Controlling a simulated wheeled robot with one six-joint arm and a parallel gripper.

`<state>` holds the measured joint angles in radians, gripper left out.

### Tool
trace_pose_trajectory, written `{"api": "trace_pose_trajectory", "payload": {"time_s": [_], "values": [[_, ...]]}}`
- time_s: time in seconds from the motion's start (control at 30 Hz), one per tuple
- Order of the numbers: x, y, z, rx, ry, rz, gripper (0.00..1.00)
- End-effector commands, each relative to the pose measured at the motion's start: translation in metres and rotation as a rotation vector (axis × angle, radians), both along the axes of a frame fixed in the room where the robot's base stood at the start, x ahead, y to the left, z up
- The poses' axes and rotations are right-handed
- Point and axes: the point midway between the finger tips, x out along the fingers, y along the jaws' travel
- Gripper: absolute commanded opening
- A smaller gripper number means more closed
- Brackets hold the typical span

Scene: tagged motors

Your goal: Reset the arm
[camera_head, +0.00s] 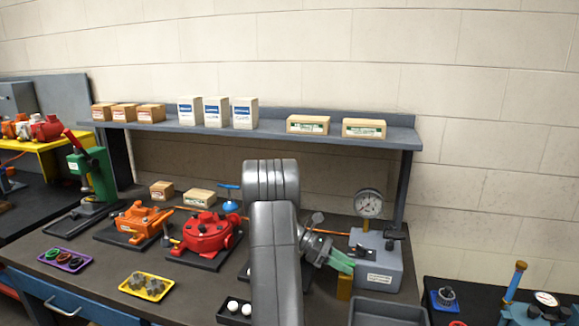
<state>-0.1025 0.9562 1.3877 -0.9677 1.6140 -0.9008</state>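My grey arm (276,250) rises through the middle of the view and bends over the bench. At its end my gripper (343,264), with green finger parts, points right and down beside a grey gauge unit (378,268). The fingers are small and seen from the side, so I cannot tell how far apart they are or whether they hold anything. A yellow-brown block (344,288) shows just below them; I cannot tell whether they touch. My arm hides part of the bench behind it.
A red motor (206,234) and an orange one (141,221) stand left of my arm. A shelf (270,128) with boxes runs behind. A yellow tray (146,287), a purple tray (66,260) and a grey bin (385,314) lie near the bench front.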

Motion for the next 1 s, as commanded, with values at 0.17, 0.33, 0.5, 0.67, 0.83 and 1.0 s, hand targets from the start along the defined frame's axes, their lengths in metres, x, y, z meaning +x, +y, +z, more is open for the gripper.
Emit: {"api": "trace_pose_trajectory", "payload": {"time_s": [0.17,0.33,0.5,0.67,0.83,1.0], "values": [[-0.0039,-0.0053,-0.0055,0.0,0.0,0.115,0.35],[-0.0046,-0.0052,-0.0059,0.001,0.0,0.254,0.35],[-0.0052,-0.0054,-0.0059,0.0,0.0,0.394,0.35],[-0.0057,-0.0056,-0.0059,0.001,0.0,0.522,0.35],[-0.006,-0.0056,-0.0053,0.0,-0.001,0.643,0.35],[-0.0058,-0.0053,-0.0042,0.0,0.0,0.725,0.35]]}}
